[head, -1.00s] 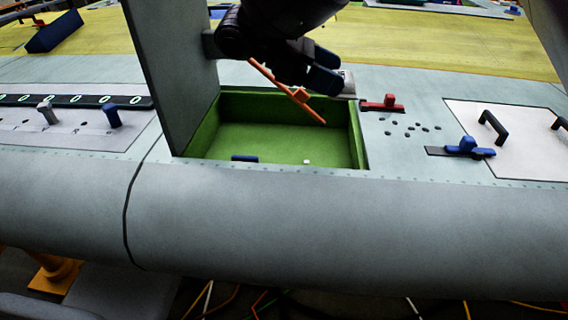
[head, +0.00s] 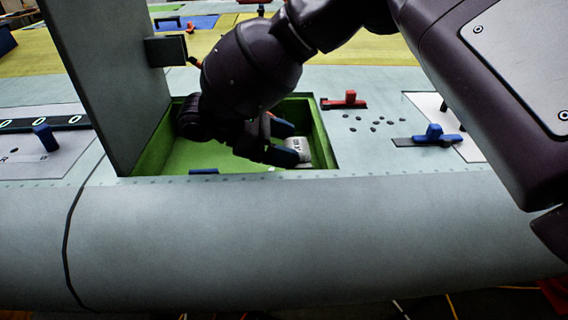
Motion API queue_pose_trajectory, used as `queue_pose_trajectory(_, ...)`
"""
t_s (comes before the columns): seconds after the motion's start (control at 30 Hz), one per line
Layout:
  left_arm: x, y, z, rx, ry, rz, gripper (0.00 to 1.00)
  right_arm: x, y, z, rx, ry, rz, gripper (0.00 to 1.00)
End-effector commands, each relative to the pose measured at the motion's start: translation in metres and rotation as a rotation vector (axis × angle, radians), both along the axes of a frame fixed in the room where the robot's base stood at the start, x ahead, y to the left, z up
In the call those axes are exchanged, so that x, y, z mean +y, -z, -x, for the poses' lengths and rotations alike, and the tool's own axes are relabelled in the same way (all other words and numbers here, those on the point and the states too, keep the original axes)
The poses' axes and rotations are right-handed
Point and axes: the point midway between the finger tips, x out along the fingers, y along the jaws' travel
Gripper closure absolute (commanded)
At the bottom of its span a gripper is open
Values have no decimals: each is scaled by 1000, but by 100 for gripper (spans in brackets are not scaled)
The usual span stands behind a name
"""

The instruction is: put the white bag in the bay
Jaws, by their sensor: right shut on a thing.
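The white bag (head: 300,148) has dark marks on it and sits at the tips of my right gripper (head: 286,143). The right gripper reaches down into the green bay (head: 183,158) from above and is shut on the bag. The bag is inside the bay's outline at its right side, near the right wall. Whether it touches the floor I cannot tell. My right arm hides the bay's back and middle. My left gripper is out of view.
A tall grey lid (head: 108,80) stands open along the bay's left side. A red latch (head: 344,101), several dark spots and a blue latch (head: 433,134) lie on the skin to the right.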

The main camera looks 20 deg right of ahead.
Motion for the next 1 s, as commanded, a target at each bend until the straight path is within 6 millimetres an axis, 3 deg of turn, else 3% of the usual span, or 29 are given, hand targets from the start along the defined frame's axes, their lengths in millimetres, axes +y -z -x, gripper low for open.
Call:
queue_pose_trajectory(0.1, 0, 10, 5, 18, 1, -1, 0, -1, 25, 0, 11, 2, 0, 46)
queue_pose_trajectory(0.3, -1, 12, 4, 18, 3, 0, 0, 0, 50, 0, 8, 0, 1, 46)
queue_pose_trajectory(1.0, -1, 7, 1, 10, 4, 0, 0, 0, 58, 0, 3, 1, 1, 46)
